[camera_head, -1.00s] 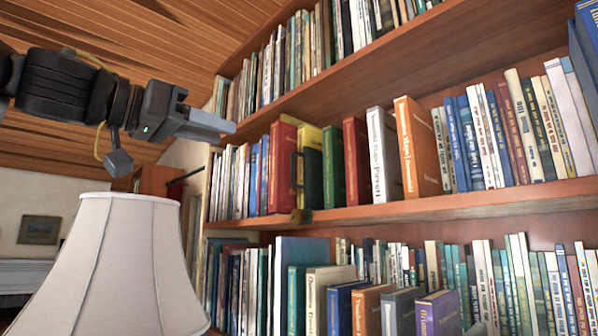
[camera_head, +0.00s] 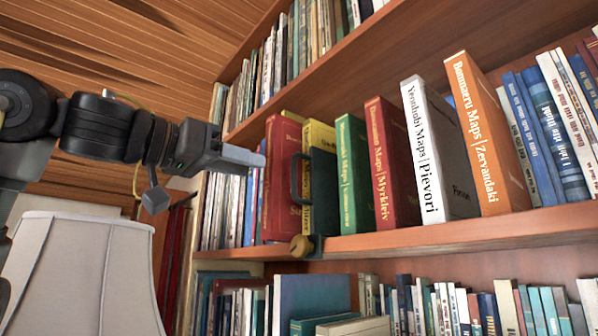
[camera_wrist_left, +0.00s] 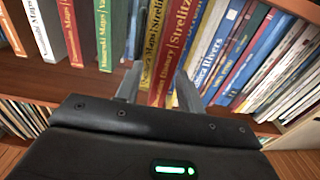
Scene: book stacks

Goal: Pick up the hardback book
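Several thick hardback books stand upright on the middle shelf, so I cannot tell which one the task means. They include a red book (camera_head: 282,185), a yellow book (camera_head: 318,136), a green book (camera_head: 353,175), a second red book (camera_head: 390,165), a white book (camera_head: 430,155) and an orange book (camera_head: 485,135). My left gripper (camera_head: 250,157) is in front of the leftmost red book. In the left wrist view its fingers (camera_wrist_left: 158,88) are apart, with the red book (camera_wrist_left: 176,50) beyond them and nothing held. My right gripper is not in view.
A dark bracket with a brass knob (camera_head: 301,246) sits at the edge of the middle shelf (camera_head: 420,238), partly covering the yellow book. A white lampshade (camera_head: 80,275) stands below my left arm. Other books fill the upper and lower shelves closely.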

